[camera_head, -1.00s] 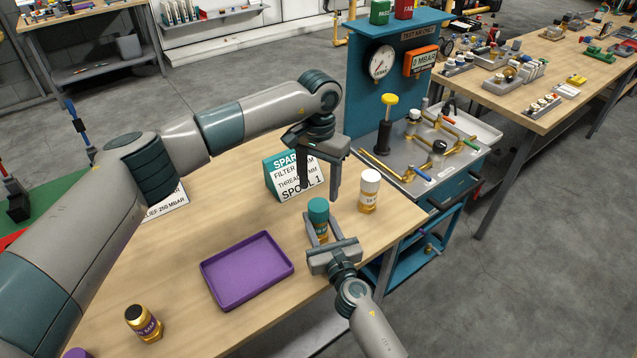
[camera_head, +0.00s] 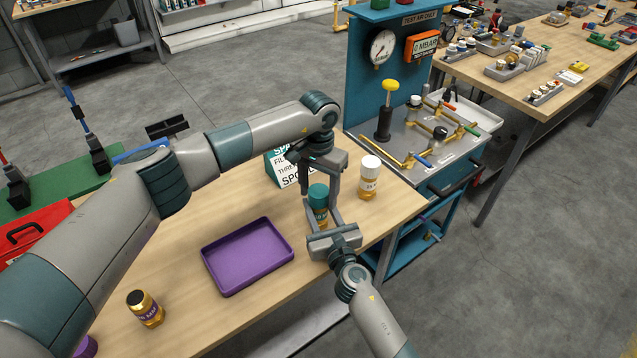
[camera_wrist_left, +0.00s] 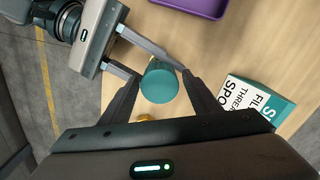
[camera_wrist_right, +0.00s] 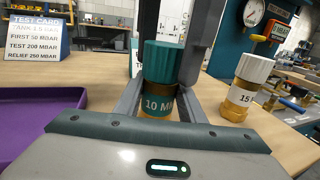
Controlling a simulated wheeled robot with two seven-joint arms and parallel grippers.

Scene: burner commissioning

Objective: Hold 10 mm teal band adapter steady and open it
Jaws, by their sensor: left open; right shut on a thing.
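The 10 mm teal band adapter (camera_head: 319,205) stands upright on the wooden table, with a teal cap over a gold body. Its "10 MM" label (camera_wrist_right: 158,104) faces the right wrist camera. My right gripper (camera_head: 325,222) is shut on its body from the near side. My left gripper (camera_head: 322,190) is open, pointing down from above, with its fingers on either side of the teal cap. In the left wrist view the round cap top (camera_wrist_left: 159,84) sits between the open fingertips. I cannot tell whether either finger touches the cap.
A white-capped 15 mm adapter (camera_head: 369,178) stands close by on the right. A purple tray (camera_head: 247,290) lies to the left. A black-topped gold adapter (camera_head: 145,309) stands near the front.

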